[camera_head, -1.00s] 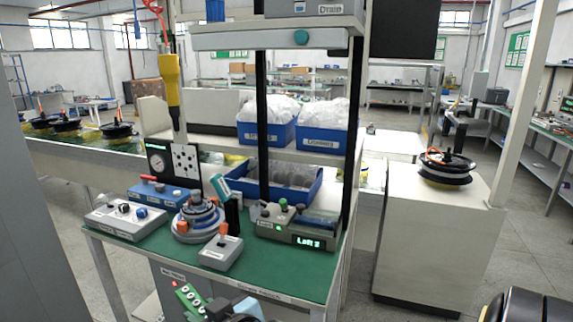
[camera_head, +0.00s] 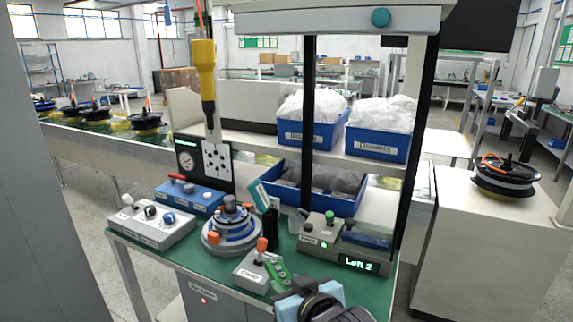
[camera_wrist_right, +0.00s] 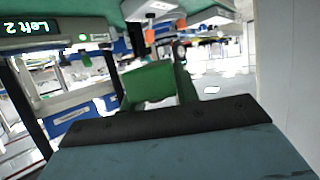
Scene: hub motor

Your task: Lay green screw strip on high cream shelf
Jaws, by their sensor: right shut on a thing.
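The green screw strip (camera_head: 278,270) is held by my right gripper (camera_head: 290,284), low in the head view, in front of the green-topped bench. The right wrist view shows a green piece (camera_wrist_right: 150,82) just beyond the gripper's black pad (camera_wrist_right: 160,122); the pad hides part of it. The gripper is shut on the strip. A cream shelf (camera_head: 350,161) stands above the back of the bench, higher and farther back than the strip, with two blue bins (camera_head: 312,134) (camera_head: 378,142) on it. My left gripper is not in view.
On the bench (camera_head: 195,255) stand control boxes, a ringed round fixture (camera_head: 231,231) and a display box reading "Left 2" (camera_head: 345,245). A yellow screwdriver (camera_head: 204,75) hangs above. Dark posts (camera_head: 309,100) flank the bins. A lamp bar (camera_head: 330,19) hangs overhead.

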